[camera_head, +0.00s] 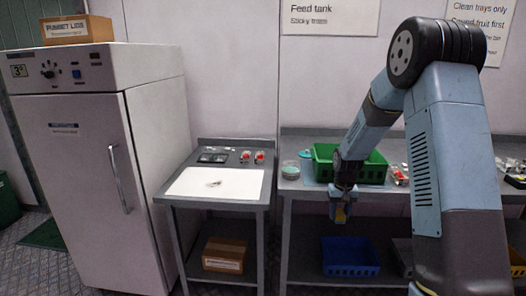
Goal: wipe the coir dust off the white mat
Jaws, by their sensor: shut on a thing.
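The white mat (242,186) lies flat on top of the small grey table at the middle left. A small dark grey-brown patch of coir dust (214,184) shows near its middle. My gripper (341,207) points down to the right of the mat, in front of the longer bench. It is shut on a small yellow thing, perhaps a sponge (340,214), whose lower part shows between the fingers. The gripper and the yellow thing are apart from the mat.
Punnets and red fruit (259,156) sit behind the mat. A green crate (325,164) and a small round tub (290,170) stand on the right bench (300,185). A tall white cabinet (100,130) stands left. A blue crate (350,258) sits below.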

